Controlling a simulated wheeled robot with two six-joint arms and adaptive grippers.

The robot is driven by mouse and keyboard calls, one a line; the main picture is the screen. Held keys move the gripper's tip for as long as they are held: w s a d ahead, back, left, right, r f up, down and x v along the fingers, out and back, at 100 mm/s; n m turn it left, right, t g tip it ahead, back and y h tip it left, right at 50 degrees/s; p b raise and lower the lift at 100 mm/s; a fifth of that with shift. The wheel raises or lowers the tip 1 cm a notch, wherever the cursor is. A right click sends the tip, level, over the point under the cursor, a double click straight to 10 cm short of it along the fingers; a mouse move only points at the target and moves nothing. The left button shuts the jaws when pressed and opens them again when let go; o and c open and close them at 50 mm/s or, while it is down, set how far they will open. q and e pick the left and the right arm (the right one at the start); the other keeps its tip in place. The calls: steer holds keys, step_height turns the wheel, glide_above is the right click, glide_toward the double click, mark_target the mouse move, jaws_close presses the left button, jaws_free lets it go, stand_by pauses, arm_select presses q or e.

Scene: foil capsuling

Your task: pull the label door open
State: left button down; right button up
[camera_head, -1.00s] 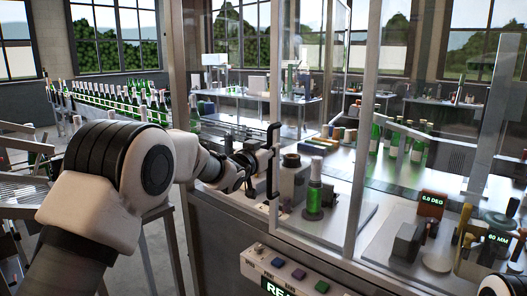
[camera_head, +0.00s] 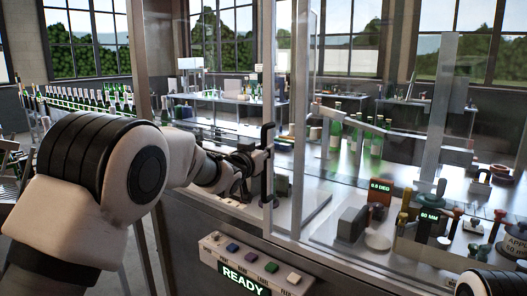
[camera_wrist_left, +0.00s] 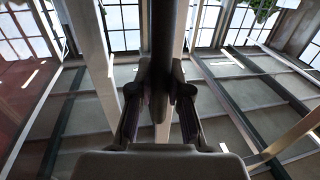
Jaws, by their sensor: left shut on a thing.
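The label door is a clear panel in a pale metal frame on the machine's front, with an upright black handle (camera_head: 267,150) at its left edge. My left gripper (camera_head: 261,163) is at the handle, shut on its bar. In the left wrist view the dark bar (camera_wrist_left: 164,35) runs down between the two fingers, one on each side. Left of the handle there is an open gap up to the left post (camera_head: 145,130). My right gripper is not in the head view.
Below the door, a control panel reads READY (camera_head: 243,280) and has several coloured buttons. Inside the machine, a grey block (camera_head: 352,222) and a red-framed display (camera_head: 380,188) stand to the right. Green bottles (camera_head: 375,140) stand farther back. A metal post (camera_head: 305,120) is right of the handle.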

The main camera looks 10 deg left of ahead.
arm_select(q)
steer(key=c, duration=1.1)
jaws_free()
steer(key=v, duration=1.2)
steer(key=shift+w, duration=0.1)
